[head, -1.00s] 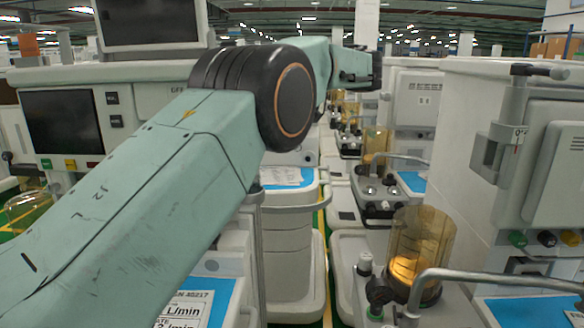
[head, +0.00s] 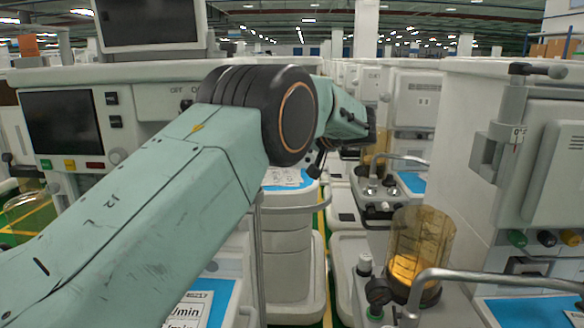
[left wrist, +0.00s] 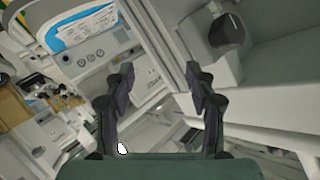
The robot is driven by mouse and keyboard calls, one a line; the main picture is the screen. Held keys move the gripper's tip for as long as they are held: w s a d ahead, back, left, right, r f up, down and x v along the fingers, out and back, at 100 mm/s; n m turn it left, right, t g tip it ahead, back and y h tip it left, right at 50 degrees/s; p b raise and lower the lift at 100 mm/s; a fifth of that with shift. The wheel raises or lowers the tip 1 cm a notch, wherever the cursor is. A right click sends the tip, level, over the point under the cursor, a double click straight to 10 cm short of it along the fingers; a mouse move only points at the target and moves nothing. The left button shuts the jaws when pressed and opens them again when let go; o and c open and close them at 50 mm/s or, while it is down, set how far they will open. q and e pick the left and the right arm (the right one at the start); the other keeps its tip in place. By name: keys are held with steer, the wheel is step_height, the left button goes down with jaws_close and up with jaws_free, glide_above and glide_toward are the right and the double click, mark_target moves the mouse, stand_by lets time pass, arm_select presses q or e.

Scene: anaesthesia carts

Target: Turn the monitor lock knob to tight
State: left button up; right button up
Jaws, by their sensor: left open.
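On the right of the head view a black T-shaped handle (head: 538,70) tops a grey post beside a clamp with a small angle label (head: 519,137); it looks like a lock knob, but I cannot be sure. A dark rounded knob (left wrist: 226,32) on a pale housing shows at the upper right of the left wrist view. I cannot tell whether it belongs to the monitor lock. My left gripper (left wrist: 158,78) is open and empty, its fingers apart, with the dark knob up and to the right of them. In the head view my left arm hides much of the middle. My right gripper is not in view.
A dark monitor (head: 151,22) and a cart with a screen (head: 62,122) stand at the left. An amber canister (head: 421,250) and a curved grey rail (head: 500,277) are at the lower right. A narrow aisle runs between the carts.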

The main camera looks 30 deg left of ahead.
arm_select(q)
steer(key=shift+m+h, duration=0.7)
steer(key=shift+m, duration=0.2)
steer(key=shift+d+f, duration=0.2)
steer(key=shift+f, duration=0.75)
steer(key=shift+d+f, duration=0.15)
steer(key=shift+f, duration=0.85)
steer(key=shift+d+f, duration=0.2)
steer(key=shift+f, duration=0.75)
steer(key=shift+r, duration=0.1)
step_height(320, 180, up, 23)
steer(key=s+a+m+g+y+p, duration=0.2)
steer(key=m+y+p, duration=0.2)
steer(key=m+p, duration=0.8)
steer(key=m+g+y+p, duration=0.2)
steer(key=m, duration=0.5)
glide_toward(234, 47)
steer(key=w+a, duration=0.1)
steer(key=a+m, duration=0.1)
steer(key=a, duration=0.1)
steer(key=a+m, duration=0.2)
steer(key=a, duration=0.1)
steer(key=s+a+m+g+p, duration=0.1)
steer(key=a, duration=0.2)
steer(key=shift+a, duration=0.15)
